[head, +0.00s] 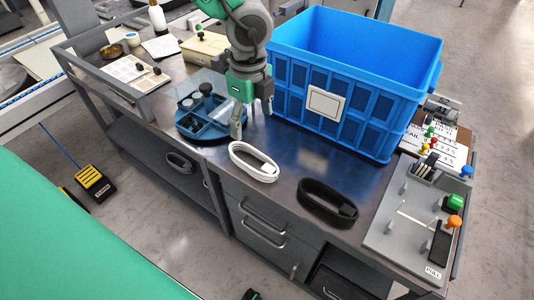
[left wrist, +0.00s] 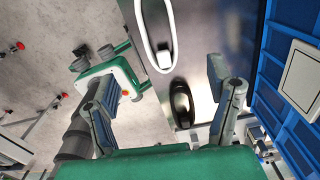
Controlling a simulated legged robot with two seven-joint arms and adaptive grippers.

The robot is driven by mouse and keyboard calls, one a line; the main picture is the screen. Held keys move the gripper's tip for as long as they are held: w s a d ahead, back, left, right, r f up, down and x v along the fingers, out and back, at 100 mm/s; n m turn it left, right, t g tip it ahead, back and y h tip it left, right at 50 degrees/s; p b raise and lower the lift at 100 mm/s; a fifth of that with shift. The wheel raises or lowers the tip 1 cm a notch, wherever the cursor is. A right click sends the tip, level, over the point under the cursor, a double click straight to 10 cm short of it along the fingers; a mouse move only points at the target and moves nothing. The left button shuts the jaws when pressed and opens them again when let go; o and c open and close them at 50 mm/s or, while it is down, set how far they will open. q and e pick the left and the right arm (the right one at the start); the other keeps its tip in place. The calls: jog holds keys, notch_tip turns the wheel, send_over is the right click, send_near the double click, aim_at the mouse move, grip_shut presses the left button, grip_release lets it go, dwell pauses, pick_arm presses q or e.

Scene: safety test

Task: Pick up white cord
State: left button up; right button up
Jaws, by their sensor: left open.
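The white cord (head: 256,176) lies coiled as an oval loop on the dark metal bench top, near the front edge. It also shows at the top of the left wrist view (left wrist: 143,30), with its plug end toward the gripper. My left gripper (head: 252,118) is open and empty, above and behind the cord in the head view. Its two spread fingers also show in the left wrist view (left wrist: 160,75), apart from the cord. My right gripper is not in view.
A black coiled cord (head: 347,210) lies to the right of the white one. A large blue crate (head: 345,105) stands behind them. A round blue tray (head: 187,127) with small items sits to the left. A grey panel (head: 405,235) with colored knobs is at the right.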

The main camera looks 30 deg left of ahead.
pick_arm(q)
notch_tip(320, 180, down, 3)
jog(key=shift+s+d+f+b, duration=0.15)
jog(key=shift+b, duration=0.25)
send_over(253, 157)
jog(key=f, duration=0.2)
jog(key=f+b, duration=0.1)
jog(key=f, duration=0.1)
jog(key=shift+s+a+f, duration=0.1)
jog(key=shift+a+f, duration=0.1)
jog(key=shift+f, duration=0.45)
jog(key=shift+d+f, duration=0.15)
jog(key=shift+f, duration=0.1)
jog(key=f, duration=0.1)
jog(key=f+b, duration=0.1)
jog(key=f, duration=0.2)
jog(key=shift+d+f, duration=0.25)
jog(key=shift+d, duration=0.1)
jog(key=shift+a, duration=0.45)
jog(key=shift+c, duration=1.2)
jog(key=c, duration=1.1)
jog(key=shift+d, duration=0.2)
